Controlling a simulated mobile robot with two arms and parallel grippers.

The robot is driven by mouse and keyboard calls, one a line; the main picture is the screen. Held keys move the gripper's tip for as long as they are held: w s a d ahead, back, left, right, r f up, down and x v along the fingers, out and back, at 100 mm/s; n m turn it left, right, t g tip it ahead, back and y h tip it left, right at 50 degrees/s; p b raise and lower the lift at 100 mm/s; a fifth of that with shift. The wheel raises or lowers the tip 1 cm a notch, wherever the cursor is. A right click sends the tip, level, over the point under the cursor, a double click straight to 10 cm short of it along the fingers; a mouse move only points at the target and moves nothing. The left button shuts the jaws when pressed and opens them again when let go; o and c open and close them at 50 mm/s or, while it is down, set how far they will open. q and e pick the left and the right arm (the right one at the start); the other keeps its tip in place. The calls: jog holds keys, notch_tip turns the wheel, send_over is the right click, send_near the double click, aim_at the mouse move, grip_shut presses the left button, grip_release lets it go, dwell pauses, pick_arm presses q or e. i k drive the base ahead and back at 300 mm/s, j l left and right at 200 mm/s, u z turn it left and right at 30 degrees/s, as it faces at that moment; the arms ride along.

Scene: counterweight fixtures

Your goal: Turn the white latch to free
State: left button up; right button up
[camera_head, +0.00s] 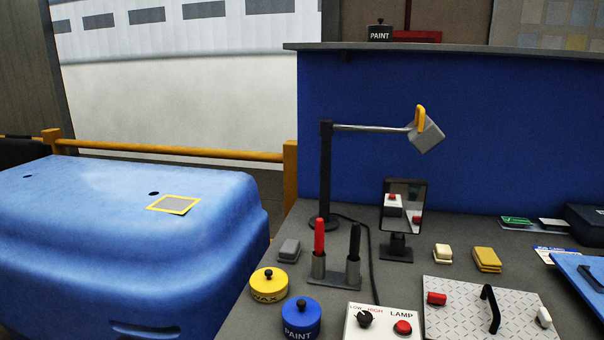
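The white latch (544,317) is a small pale block at the right end of a metal tread plate (465,315) on the grey bench. A red latch (437,299) sits at the plate's left end, and a black bar handle (490,309) stands between them. The plate's front edge runs close to the bottom of the view. I cannot tell from here which way the white latch points. Neither of my grippers is in view, and nothing touches the latch.
A lamp box (384,324) with a black knob and red button stands left of the plate. Wax (268,287) and paint (300,321) tins, a mirror (403,207) and a lamp (425,133) are nearby. A blue panel (583,277) lies at right. A large blue body (120,240) fills the left.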

aim_at(544, 320)
jog(key=z, duration=1.4)
jog(key=i+l+u, duration=0.15)
jog(key=l, duration=0.2)
jog(key=i+l+u, duration=0.2)
jog(key=l, duration=0.2)
jog(key=i, duration=0.05)
